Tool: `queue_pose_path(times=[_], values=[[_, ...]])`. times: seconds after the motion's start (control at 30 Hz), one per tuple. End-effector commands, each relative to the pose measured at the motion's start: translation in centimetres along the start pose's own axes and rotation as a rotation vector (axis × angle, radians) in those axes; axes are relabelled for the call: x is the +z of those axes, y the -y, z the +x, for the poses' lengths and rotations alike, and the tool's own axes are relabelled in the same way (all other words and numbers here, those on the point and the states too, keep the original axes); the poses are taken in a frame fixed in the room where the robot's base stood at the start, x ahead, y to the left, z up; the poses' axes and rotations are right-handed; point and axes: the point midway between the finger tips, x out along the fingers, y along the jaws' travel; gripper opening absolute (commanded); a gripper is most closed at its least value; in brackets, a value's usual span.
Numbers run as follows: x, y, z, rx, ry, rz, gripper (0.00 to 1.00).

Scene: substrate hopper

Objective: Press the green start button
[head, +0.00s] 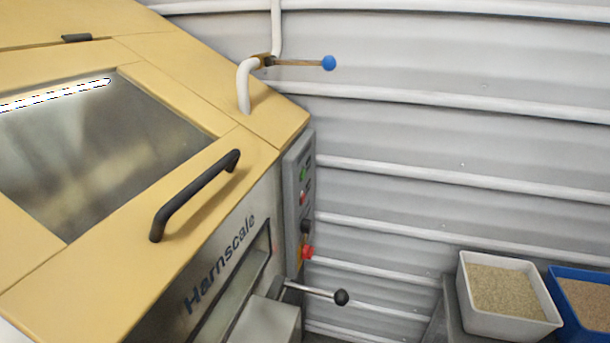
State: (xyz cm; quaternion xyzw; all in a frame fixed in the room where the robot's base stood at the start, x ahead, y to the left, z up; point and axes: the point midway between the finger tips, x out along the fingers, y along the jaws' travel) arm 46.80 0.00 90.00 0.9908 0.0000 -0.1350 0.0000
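The green start button (302,174) is on a narrow grey control panel (292,210) fixed to the right side of the yellow hopper machine (200,130). The panel is seen at a steep angle, so the button looks small and thin. Below it on the same panel are a small red button (302,198), a black knob (306,227) and a red mushroom button (308,252) on a yellow base. My gripper is not in view.
A lever with a black ball (341,297) sticks out to the right below the panel. A blue-knobbed valve handle (329,63) is above. A white bin (510,325) and a blue bin (565,318) of grains stand at lower right. Corrugated wall (450,140) lies behind.

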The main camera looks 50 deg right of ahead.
Motion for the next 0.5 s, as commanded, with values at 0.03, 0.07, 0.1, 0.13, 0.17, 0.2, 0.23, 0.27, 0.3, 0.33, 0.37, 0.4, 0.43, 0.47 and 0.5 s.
queue_pose_path(times=[0.03, 0.07, 0.1, 0.13, 0.17, 0.2, 0.23, 0.27, 0.3, 0.33, 0.37, 0.4, 0.43, 0.47, 0.5], values=[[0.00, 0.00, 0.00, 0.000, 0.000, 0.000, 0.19], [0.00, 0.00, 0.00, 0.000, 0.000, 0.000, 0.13], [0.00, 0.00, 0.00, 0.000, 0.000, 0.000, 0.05], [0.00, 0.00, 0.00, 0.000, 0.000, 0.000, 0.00], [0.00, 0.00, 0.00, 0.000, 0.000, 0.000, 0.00], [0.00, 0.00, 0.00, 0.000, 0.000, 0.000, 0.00], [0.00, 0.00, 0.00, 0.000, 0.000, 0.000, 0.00], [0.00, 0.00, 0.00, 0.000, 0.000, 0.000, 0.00], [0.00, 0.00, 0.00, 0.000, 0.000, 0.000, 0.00], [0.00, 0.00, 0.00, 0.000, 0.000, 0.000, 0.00], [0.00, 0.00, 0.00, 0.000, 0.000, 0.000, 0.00], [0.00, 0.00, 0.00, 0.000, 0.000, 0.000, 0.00], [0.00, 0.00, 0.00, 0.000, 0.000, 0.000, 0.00], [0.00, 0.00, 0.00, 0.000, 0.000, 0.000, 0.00], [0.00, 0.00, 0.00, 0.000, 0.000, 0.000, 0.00]])
